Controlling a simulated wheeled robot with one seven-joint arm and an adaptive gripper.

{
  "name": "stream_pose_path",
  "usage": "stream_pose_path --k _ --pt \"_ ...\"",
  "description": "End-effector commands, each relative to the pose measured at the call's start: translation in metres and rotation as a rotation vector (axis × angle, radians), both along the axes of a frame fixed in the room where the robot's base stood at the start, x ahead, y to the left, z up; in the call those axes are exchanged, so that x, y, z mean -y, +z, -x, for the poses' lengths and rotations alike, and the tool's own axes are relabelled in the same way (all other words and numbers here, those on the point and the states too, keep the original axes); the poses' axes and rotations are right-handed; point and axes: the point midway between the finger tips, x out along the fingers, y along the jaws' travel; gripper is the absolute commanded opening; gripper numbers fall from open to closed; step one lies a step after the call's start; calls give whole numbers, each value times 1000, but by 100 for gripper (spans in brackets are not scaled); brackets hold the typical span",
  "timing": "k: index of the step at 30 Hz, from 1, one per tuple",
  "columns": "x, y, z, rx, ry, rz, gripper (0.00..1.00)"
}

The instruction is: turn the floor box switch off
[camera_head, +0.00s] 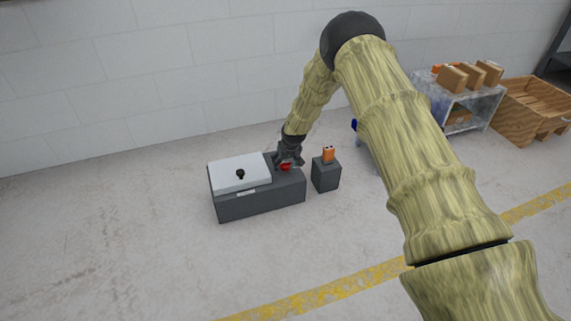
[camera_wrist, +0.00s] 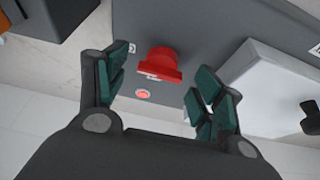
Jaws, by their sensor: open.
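The floor box (camera_head: 262,203) is a dark grey block on the floor by the wall, with a light grey lid (camera_head: 238,172) on its left part. A black knob (camera_head: 240,174) stands on the lid; it also shows at the right edge of the wrist view (camera_wrist: 310,118).
A small dark block (camera_head: 326,176) with an orange device (camera_head: 328,154) stands right of the floor box. A grey cart (camera_head: 470,105) with cardboard boxes and a wooden crate (camera_head: 533,110) are at the right. The floor left of the box is clear.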

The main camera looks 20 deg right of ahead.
Motion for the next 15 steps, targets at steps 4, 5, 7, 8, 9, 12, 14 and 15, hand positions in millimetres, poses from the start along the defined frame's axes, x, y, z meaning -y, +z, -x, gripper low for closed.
stream_pose_path --k 4,5,7,8,9,12,14,15 --pt "0 0 0 0 0 0 68" --pt "0 0 0 0 0 0 68" --pt "0 0 0 0 0 0 62" --pt "0 0 0 0 0 0 57" --pt "0 0 0 0 0 0 50" --pt "0 0 0 0 0 0 31" --pt "0 0 0 0 0 0 22" --pt "0 0 0 0 0 0 22"
